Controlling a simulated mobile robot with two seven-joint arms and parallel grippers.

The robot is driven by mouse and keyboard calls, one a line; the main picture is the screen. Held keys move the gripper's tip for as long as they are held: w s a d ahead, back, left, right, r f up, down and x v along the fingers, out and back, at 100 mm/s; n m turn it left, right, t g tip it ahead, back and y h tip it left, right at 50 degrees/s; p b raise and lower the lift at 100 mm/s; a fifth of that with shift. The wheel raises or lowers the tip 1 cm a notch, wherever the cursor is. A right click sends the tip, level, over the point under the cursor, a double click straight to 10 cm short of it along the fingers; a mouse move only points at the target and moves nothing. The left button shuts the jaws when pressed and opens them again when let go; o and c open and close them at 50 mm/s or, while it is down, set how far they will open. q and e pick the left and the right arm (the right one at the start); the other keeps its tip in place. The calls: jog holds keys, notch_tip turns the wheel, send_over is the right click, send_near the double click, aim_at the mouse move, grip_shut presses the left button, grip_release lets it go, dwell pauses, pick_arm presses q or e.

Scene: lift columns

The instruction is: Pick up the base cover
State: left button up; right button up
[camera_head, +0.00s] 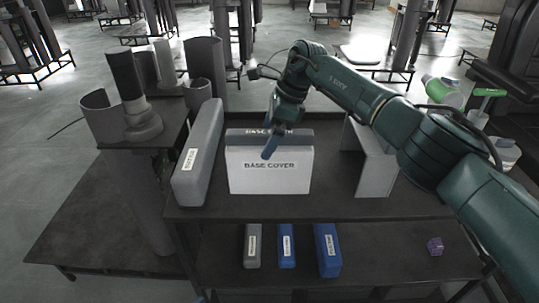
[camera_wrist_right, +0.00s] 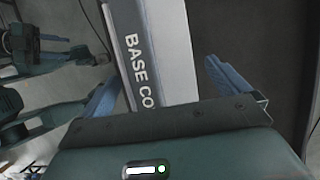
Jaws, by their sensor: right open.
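The base cover (camera_head: 270,177) is a box with a white front and a grey top, both lettered BASE COVER. It stands on the upper shelf of a dark rack. My right gripper (camera_head: 269,146) comes down from above over it, with a blue finger in front of its upper part. In the right wrist view the lettered grey face of the base cover (camera_wrist_right: 147,48) lies between the two spread blue fingers of my right gripper (camera_wrist_right: 162,72). The gripper is open, and I cannot tell whether either finger touches the cover. My left gripper is not seen.
A long grey labelled box (camera_head: 196,155) stands left of the cover, and a grey angled panel (camera_head: 376,165) stands right. The lower shelf (camera_head: 385,255) holds grey and blue labelled boxes and a small purple object (camera_head: 435,246). Grey curved parts stand on the left table.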

jog(key=shift+f, duration=0.15)
jog(key=shift+c, duration=0.4)
jog(key=c, duration=1.5)
jog(key=shift+r, duration=0.5)
notch_tip(320, 180, up, 12)
jog(key=p, duration=0.2)
jog(key=shift+f+p, duration=0.2)
jog(key=shift+p, duration=0.2)
jog(key=shift+f, duration=0.1)
